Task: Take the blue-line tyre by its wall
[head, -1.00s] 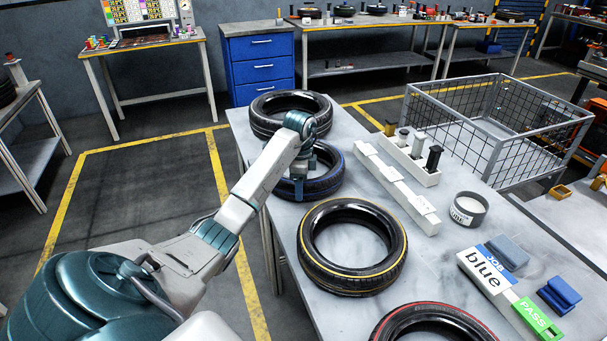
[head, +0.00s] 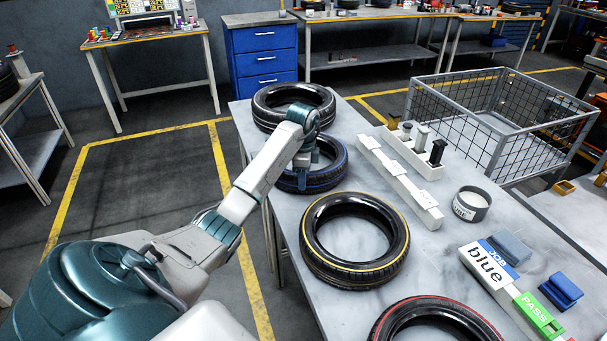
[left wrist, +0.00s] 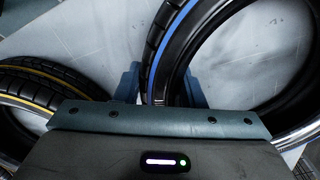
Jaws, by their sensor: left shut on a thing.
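The blue-line tyre (head: 328,178) lies flat on the grey table, between a plain black tyre behind it and the yellow-line tyre (head: 338,272) in front. My left gripper (head: 303,180) reaches down over its near left wall. In the left wrist view the blue-line tyre's wall (left wrist: 160,60) runs between the two fingers of my left gripper (left wrist: 160,88), one on the outside and one in the ring. The gripper is shut on that wall. The gripper and arm hide part of the tyre in the head view. My right gripper is not in view.
A plain black tyre (head: 268,112) lies at the table's far end and a red-line tyre (head: 440,305) at the near end. A wire crate (head: 480,90) stands beyond the table.

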